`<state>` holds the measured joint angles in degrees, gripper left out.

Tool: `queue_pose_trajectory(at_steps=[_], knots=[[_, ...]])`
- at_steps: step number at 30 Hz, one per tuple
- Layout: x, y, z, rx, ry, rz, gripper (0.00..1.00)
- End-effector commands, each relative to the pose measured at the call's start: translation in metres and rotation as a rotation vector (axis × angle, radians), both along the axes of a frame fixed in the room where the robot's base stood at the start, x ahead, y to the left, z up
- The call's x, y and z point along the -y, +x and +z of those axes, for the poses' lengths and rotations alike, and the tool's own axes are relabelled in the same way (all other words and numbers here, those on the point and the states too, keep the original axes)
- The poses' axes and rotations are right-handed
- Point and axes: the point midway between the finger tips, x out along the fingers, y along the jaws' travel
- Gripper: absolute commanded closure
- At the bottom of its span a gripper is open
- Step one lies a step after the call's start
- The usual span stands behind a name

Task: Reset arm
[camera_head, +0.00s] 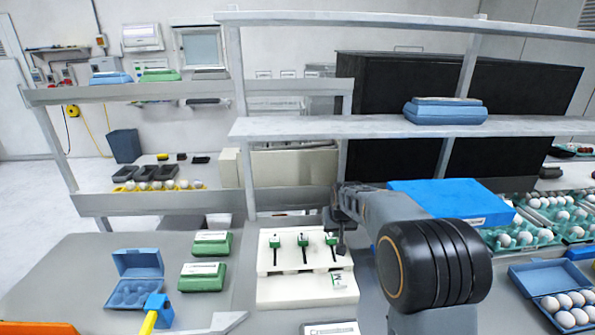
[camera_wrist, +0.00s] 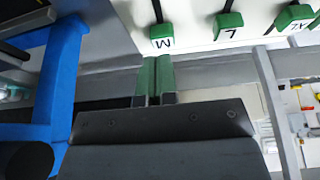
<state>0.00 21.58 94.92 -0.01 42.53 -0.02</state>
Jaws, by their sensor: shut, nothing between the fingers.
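My gripper shows at the lower middle of the wrist view (camera_wrist: 155,80), its two green-padded fingers side by side, shut with nothing between them. In the head view my arm reaches in from the lower right, and its dark end (camera_head: 342,248) hangs by the right side of a white stand (camera_head: 268,290).
An open blue egg carton (camera_head: 138,265) and closed green cartons (camera_head: 212,243) lie on the table at left. A blue box (camera_head: 450,203) sits behind my arm. An egg carton (camera_head: 545,278) is at far right. A grey shelf (camera_head: 400,126) spans above.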

Motion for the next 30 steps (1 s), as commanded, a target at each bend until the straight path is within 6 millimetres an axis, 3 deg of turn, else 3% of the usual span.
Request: queue_pose_trajectory(at_steps=[4, 12, 18, 24, 30], knots=[[0.0, -0.042, -0.02, -0.108, 0.0, 0.001, 1.0], [0.0, -0.171, 0.008, -0.183, -0.003, 0.003, 1.0], [0.0, -0.248, 0.022, -0.15, -0.004, 0.004, 1.0], [0.0, -0.281, 0.034, -0.072, -0.005, 0.004, 1.0], [0.0, -0.286, 0.049, -0.006, -0.005, 0.004, 1.0]])
